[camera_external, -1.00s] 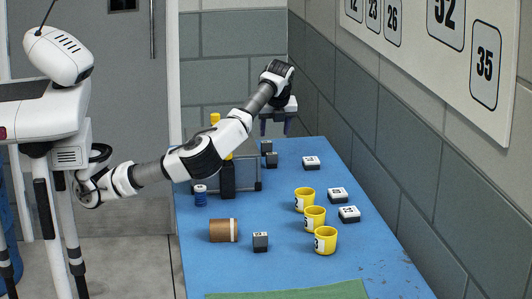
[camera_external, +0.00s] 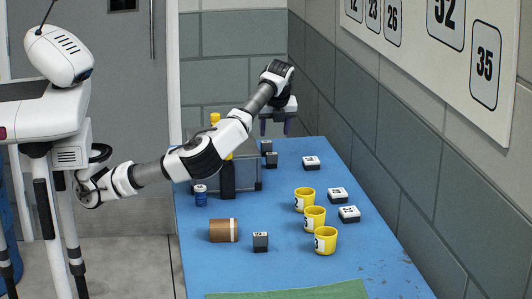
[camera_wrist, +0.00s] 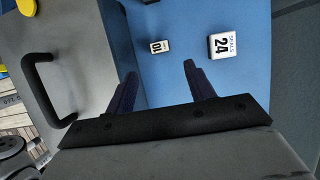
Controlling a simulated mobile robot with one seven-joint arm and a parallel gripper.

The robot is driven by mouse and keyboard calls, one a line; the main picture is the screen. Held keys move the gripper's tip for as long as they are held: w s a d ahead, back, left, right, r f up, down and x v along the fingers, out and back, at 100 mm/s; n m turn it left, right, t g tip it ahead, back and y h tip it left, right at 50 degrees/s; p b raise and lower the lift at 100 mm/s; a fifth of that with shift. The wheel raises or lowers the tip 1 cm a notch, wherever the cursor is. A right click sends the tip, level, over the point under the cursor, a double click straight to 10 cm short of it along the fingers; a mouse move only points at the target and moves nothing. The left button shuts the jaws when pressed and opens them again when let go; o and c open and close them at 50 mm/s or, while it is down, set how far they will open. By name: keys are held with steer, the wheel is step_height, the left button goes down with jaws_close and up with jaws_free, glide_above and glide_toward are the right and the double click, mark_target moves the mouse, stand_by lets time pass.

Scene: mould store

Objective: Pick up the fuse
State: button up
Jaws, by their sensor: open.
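No thing can be told for certain as the fuse, as most labels are too small to read. In the wrist view a small box (camera_wrist: 159,47) with a white label, seemingly numbered 10, lies on the blue table ahead of the gap between my fingers. A larger box labelled SEALS 24 (camera_wrist: 223,46) lies to its right. My gripper (camera_wrist: 158,78) is open and empty, with both dark fingers apart and touching neither box.
A grey case with a black handle (camera_wrist: 45,90) fills the left of the wrist view. On the blue table (camera_external: 275,205) stand three yellow cups (camera_external: 315,219), white-topped boxes (camera_external: 337,195), a brown cylinder (camera_external: 222,230) and a blue can (camera_external: 201,197). A wall runs along the right.

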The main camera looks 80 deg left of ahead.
steer(key=shift+o, duration=0.5)
steer(key=s+d+r+h+p, duration=0.2)
steer(key=d+p, duration=0.2)
steer(key=d, duration=2.1)
steer(key=h+p, duration=0.2)
glide_above(260, 234)
steer(key=f, duration=0.6)
steer(key=shift+a+f, duration=0.2)
steer(key=shift+a, duration=0.2)
steer(key=shift+d+f+p, duration=0.15)
steer(key=shift+f, duration=0.9)
steer(key=shift+d+f+p, duration=0.2)
steer(key=shift+f, duration=0.85)
steer(key=shift+d+f+p, duration=0.15)
steer(key=shift+f, duration=0.9)
steer(key=c, duration=1.1)
steer(key=shift+o, duration=0.2)
steer(key=shift+r, duration=0.15)
step_height(260, 234, up, 28)
steer(key=p, duration=1.9)
